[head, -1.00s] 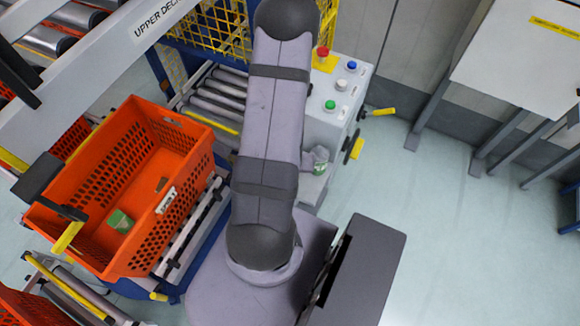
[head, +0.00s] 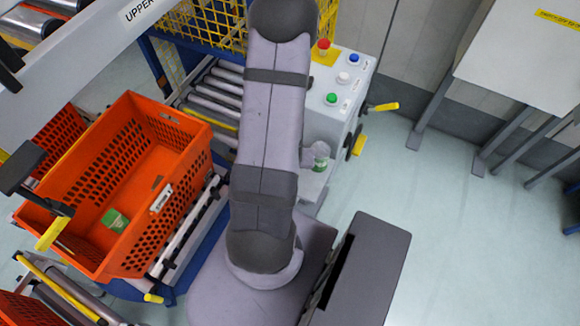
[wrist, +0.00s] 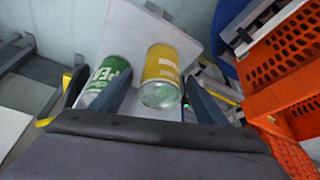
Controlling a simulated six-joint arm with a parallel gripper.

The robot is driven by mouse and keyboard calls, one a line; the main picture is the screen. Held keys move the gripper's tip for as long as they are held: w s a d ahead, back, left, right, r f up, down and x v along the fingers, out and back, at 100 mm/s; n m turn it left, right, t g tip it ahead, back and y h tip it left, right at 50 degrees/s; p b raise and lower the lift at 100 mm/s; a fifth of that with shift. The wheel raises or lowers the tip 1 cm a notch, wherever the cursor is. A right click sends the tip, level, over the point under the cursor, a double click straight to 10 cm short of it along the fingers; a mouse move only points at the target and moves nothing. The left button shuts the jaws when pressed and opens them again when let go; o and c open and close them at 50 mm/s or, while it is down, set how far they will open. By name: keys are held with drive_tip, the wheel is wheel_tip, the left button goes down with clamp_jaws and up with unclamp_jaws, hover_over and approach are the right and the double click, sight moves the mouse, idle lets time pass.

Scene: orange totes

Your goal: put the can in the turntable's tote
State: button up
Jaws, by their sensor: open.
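In the wrist view a yellow can (wrist: 161,76) stands on a pale shelf between the fingertips of my open gripper (wrist: 158,88). A green and white can (wrist: 104,82) stands to its left, partly behind the left finger and outside the jaws. In the head view the green can (head: 320,154) shows right of my arm; the yellow can is hidden there. The large orange tote (head: 190,184) sits at the left on a roller frame, with a small green box (head: 116,220) inside. The tote also shows at the right of the wrist view (wrist: 285,58).
A control box (head: 345,100) with several buttons and yellow handles stands just behind the cans. Other orange totes show at the left edge.

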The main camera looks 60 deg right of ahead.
drive_tip(key=b+x, duration=0.1)
drive_tip(key=b, duration=0.1)
drive_tip(key=shift+w+d+f+b, duration=0.1)
drive_tip(key=shift+d+f+b, duration=0.05)
drive_tip(key=shift+f+b, duration=0.2)
drive_tip(key=shift+p+x, duration=0.35)
drive_tip(key=shift+x, duration=1.25)
drive_tip(key=shift+d, duration=0.2)
drive_tip(key=c, duration=1.5)
drive_tip(key=shift+r, duration=0.2)
drive_tip(key=shift+r, duration=4.9)
